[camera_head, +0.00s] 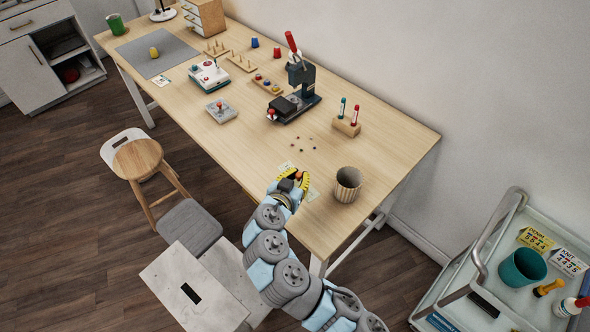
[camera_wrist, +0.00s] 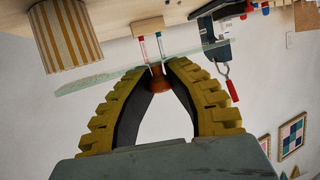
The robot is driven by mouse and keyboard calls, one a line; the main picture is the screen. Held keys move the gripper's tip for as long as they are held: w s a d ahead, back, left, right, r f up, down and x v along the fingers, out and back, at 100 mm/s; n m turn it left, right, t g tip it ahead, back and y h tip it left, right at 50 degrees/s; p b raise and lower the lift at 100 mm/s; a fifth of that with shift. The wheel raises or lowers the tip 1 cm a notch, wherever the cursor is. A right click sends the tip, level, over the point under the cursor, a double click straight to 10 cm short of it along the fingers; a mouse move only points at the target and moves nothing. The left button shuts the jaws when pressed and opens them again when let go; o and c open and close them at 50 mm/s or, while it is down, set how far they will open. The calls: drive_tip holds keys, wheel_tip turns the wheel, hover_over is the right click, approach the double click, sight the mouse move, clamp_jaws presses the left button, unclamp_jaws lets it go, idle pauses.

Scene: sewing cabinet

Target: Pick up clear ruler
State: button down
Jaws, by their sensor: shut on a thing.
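The clear ruler (camera_wrist: 95,82) is a pale, see-through strip that runs across the wrist view just beyond my fingertips. A reddish-brown knob-like piece (camera_wrist: 157,82) sits between the fingertips at the strip and seems to be part of it. My gripper (camera_wrist: 155,68) has yellow ribbed fingers, closed in on this piece. In the head view, my gripper (camera_head: 298,177) is over the table's front edge, and parts of the pale ruler (camera_head: 313,193) show on both sides of it. Whether the ruler is clear of the tabletop is hard to tell.
A striped round bin (camera_head: 348,185) stands on the table (camera_head: 380,150) just right of my gripper. Several small beads (camera_head: 303,144) lie beyond it. A holder with two tubes (camera_head: 346,127) and a press (camera_head: 297,95) stand farther back.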

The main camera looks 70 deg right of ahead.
drive_tip(key=s+a+r, duration=0.2)
drive_tip(key=s+a, duration=0.1)
drive_tip(key=s+a+r+p, duration=0.1)
drive_tip(key=a, duration=0.1)
drive_tip(key=shift+s+a, duration=0.15)
drive_tip(key=shift+s, duration=0.15)
